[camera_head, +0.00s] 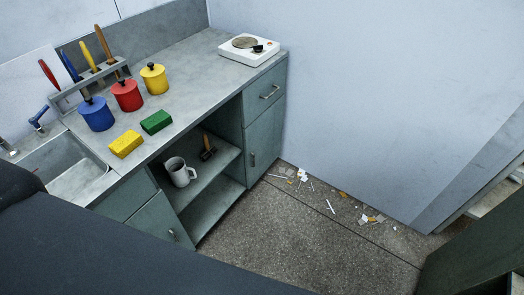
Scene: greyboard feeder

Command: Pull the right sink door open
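The sink (75,172) is set in the grey counter at the left. Just below and right of it is a grey-green cabinet door (155,218), which looks shut. It has a small metal handle (173,236) near its right edge. The rest of the sink front is hidden behind a large dark shape, probably part of my own body, across the lower left. Neither of my grippers shows in the head view.
Right of that door is an open shelf (213,167) with a white mug (180,172). Beyond it stand a drawer (265,92) and another shut door (262,147). Litter (330,205) lies by the wall. The floor ahead is mostly clear. A dark green panel (470,250) stands lower right.

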